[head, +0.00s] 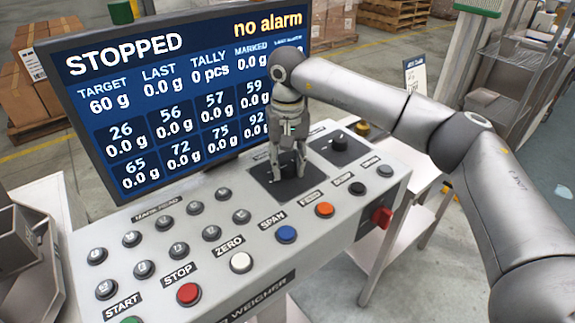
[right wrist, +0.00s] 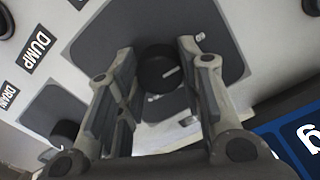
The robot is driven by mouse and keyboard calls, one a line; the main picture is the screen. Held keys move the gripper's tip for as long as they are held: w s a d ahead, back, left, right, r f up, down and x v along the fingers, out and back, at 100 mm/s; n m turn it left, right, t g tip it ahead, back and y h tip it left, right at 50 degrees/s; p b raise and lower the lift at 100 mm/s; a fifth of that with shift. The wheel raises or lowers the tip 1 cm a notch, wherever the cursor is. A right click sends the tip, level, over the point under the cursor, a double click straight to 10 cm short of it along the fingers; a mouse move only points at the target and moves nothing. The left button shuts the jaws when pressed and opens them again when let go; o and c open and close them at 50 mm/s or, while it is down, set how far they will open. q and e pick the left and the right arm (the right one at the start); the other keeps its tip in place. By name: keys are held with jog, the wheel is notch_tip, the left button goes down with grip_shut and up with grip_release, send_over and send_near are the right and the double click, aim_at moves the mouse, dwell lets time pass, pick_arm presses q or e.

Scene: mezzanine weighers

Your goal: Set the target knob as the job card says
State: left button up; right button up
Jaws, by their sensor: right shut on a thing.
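My right gripper (head: 289,172) reaches down from the right onto the left dial plate of the grey console and is shut on a black knob. In the right wrist view, the knob (right wrist: 160,68), with a white pointer line, sits between the fingers on its dark plate (right wrist: 225,60). The gripper hides most of the knob and its label in the head view. The display (head: 180,95) reads STOPPED, no alarm, TARGET 60 g. A card with a blue header (head: 414,75) stands behind the arm; its text is too small to read. My left gripper is not in view.
A second black knob (head: 338,141) stands close by on its own plate. Below lie a blue SPAN button (head: 286,234), an orange button (head: 324,209), a white ZERO button (head: 241,262) and a red STOP button (head: 188,294). A red switch (head: 382,217) is on the console's right end.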

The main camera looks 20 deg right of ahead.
aim_at(287, 165)
jog(key=shift+n, duration=0.4)
jog(key=o, duration=1.1)
jog(key=shift+c, duration=0.2)
jog(key=shift+r, duration=0.1)
notch_tip(287, 165, up, 12)
